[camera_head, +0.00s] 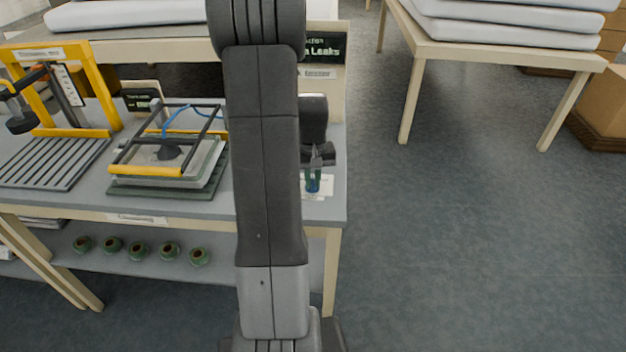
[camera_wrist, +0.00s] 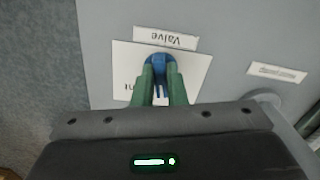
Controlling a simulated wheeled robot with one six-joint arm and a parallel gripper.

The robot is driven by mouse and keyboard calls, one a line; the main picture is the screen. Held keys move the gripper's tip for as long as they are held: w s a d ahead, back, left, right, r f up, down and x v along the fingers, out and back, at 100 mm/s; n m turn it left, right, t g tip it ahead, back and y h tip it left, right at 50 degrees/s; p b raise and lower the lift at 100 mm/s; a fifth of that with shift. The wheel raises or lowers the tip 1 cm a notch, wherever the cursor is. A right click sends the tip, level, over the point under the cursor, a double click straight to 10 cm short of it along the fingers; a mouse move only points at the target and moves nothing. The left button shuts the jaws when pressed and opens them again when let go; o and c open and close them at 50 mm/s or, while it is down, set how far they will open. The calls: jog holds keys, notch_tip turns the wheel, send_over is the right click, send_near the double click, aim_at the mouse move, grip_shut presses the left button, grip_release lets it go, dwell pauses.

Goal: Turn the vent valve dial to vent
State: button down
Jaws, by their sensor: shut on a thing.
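The blue valve dial (camera_wrist: 158,68) stands on a white card on the grey bench top. A "Valve" label (camera_wrist: 165,38) reads upside down beside it in the wrist view. My gripper (camera_wrist: 160,85) has its green fingers on both sides of the dial and is shut on it. Letters ending in "nt" show on the card (camera_wrist: 125,65) left of the fingers; the rest of the card's text is hidden. In the head view my gripper (camera_head: 313,181) is at the bench's right end, and the dial is too small there to read its pointing direction.
A framed press (camera_head: 165,160) with a blue hose sits left of my arm on the bench (camera_head: 210,210). A yellow-framed stand (camera_head: 60,95) is further left.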

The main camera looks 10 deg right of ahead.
jog(key=m, duration=0.5)
jog(key=shift+a+m+b, duration=0.1)
jog(key=shift+m+b, duration=0.2)
jog(key=shift+b, duration=0.05)
jog(key=m, duration=0.4)
jog(key=shift+w+a+m, duration=0.1)
jog(key=shift+w+m, duration=0.05)
jog(key=shift+m, duration=0.55)
jog(key=c, duration=1.5)
grip_release()
jog(key=shift+o, duration=0.2)
notch_tip(320, 180, up, 14)
